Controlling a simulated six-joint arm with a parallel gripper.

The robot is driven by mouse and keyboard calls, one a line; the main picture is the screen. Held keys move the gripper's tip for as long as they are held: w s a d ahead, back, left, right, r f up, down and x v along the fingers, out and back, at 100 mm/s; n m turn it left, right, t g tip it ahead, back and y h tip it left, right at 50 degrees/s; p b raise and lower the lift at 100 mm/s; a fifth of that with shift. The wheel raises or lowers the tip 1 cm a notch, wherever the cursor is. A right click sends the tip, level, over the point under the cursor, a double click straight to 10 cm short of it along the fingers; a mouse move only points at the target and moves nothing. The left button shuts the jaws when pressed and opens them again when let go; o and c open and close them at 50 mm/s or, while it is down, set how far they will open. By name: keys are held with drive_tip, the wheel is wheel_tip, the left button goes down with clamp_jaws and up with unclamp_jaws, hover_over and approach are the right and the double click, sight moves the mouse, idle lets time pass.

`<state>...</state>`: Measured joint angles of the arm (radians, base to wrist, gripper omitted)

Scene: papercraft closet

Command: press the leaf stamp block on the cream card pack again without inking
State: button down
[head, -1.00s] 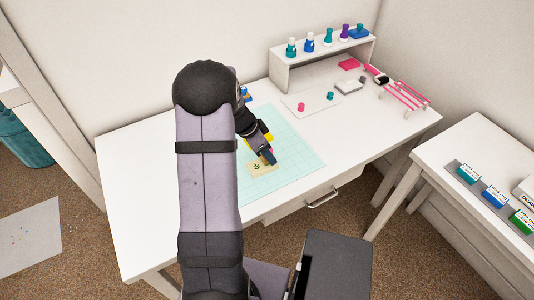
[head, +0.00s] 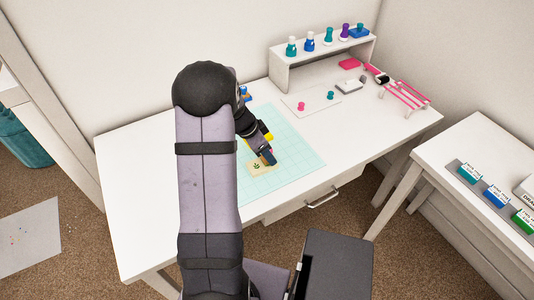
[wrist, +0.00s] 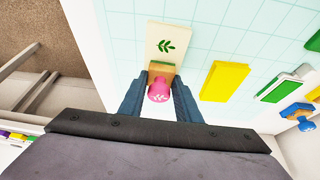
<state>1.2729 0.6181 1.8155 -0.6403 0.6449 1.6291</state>
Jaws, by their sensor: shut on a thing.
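The cream card pack (wrist: 159,32) lies on the mat, with a green leaf print on it. It also shows in the head view (head: 258,171). The leaf stamp block (wrist: 159,89) has a pink knob with a white leaf mark and a wooden base. My gripper (wrist: 159,95) is shut on the stamp block, one dark blue finger on each side. The block's base overlaps the near end of the card pack, below the print in the wrist view. I cannot tell whether it touches the card. The block's underside is hidden. In the head view my arm partly covers the block.
A yellow block (wrist: 225,81) lies right of the stamp in the wrist view. Farther right are a green pad (wrist: 283,84) and a blue-knobbed stamp (wrist: 298,113). A shelf with bottles (head: 320,62) stands at the desk's back. The grid mat (head: 300,165) is clear on the right.

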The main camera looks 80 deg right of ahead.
drive_tip(key=shift+f+b, duration=0.4)
drive_tip(key=shift+b, duration=0.05)
drive_tip(key=shift+a+f+b, duration=0.3)
drive_tip(key=shift+b, duration=0.1)
idle(2.1)
drive_tip(key=c, duration=2)
unclamp_jaws()
drive_tip(key=shift+s, duration=0.1)
drive_tip(key=c, duration=0.5)
drive_tip(key=shift+o, duration=0.2)
drive_tip(key=shift+r, duration=0.1)
drive_tip(key=shift+d+r+p, duration=0.15)
drive_tip(key=shift+r+p, duration=0.3)
drive_tip(key=shift+r, duration=0.3)
drive_tip(key=shift+d+r+p, duration=0.1)
drive_tip(key=shift+r+p, duration=0.3)
drive_tip(key=shift+r, duration=0.35)
drive_tip(key=shift+r+p, duration=1)
drive_tip(key=shift+r, duration=0.7)
